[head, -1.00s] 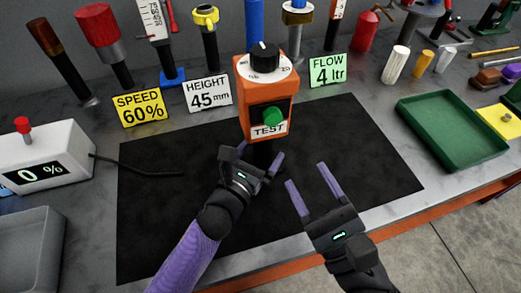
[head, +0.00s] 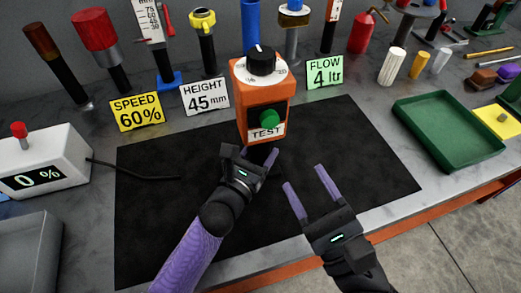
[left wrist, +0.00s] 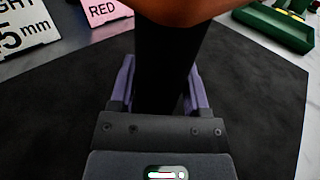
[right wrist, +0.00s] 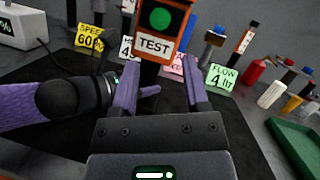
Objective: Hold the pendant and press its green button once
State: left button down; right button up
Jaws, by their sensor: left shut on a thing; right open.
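The pendant (head: 263,92) is an orange box with a black dial on a white scale on top, a green button (head: 269,119) and a TEST label on its front. It stands upright over the black mat. My left gripper (head: 257,157) is shut on the pendant's black handle (left wrist: 163,70), just below the orange box. The handle fills the space between its fingers in the left wrist view. My right gripper (head: 305,181) is open and empty, in front and to the right of the pendant. In the right wrist view the green button (right wrist: 159,19) shows beyond its fingers.
A black mat (head: 350,150) lies under the pendant. A display box (head: 45,165) reading 0 % with a red knob stands at left, with a black cable. Cards reading SPEED 60% (head: 136,112), HEIGHT 45 mm (head: 205,97) and FLOW 4 ltr (head: 325,72) stand behind. A green tray (head: 450,150) is at right.

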grip_shut()
dwell(1.6)
